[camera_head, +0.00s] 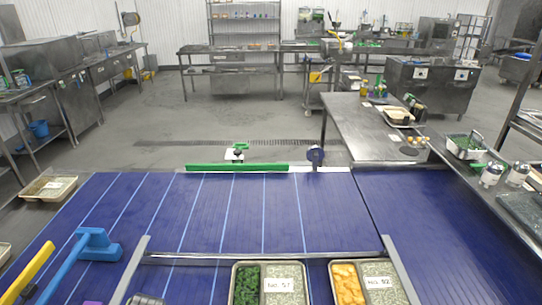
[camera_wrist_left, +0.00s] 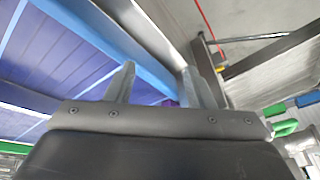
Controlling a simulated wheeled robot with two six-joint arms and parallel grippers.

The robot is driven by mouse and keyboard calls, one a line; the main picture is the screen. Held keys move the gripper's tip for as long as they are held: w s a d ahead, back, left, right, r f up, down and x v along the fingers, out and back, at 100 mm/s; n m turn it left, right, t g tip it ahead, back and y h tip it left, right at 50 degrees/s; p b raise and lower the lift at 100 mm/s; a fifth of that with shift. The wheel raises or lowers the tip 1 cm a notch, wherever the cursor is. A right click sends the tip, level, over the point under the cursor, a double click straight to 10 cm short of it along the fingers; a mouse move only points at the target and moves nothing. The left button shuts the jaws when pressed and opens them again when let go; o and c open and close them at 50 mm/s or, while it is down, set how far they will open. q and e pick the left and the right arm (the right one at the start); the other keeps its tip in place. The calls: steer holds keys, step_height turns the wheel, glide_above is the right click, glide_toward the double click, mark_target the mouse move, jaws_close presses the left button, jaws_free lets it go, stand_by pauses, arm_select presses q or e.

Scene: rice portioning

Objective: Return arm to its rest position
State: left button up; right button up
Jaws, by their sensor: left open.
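My left gripper (camera_wrist_left: 158,75) shows in the left wrist view with its two grey fingers apart and nothing between them. Behind the fingers are a blue surface with lighter blue lines and a grey metal beam. My right arm is not visible.
A blue belt (camera_head: 240,215) with light lines fills the front. Near its front edge are a tray of green food (camera_head: 247,284) and a tray of orange pieces (camera_head: 348,284). A blue tool (camera_head: 88,246) and a yellow handle (camera_head: 30,272) are at left.

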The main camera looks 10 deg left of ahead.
arm_select(q)
steer(key=s+d+r+m+t+h, duration=0.1)
steer(key=s+d+r+m, duration=0.1)
steer(key=s+m, duration=0.4)
steer(key=s+d+r+m+t+h, duration=0.15)
steer(key=s+m, duration=0.25)
steer(key=s, duration=0.4)
step_height(320, 180, down, 30)
steer(key=a+g+b, duration=0.1)
steer(key=a+b, duration=0.1)
steer(key=b, duration=0.3)
steer(key=s+d+f+g+b, duration=0.1)
steer(key=s+f+b, duration=0.3)
steer(key=s+f, duration=1.1)
step_height(320, 180, down, 5)
steer(key=shift+s+d+r+h, duration=0.15)
steer(key=shift+s+d+h, duration=0.1)
steer(key=shift+s+h, duration=0.1)
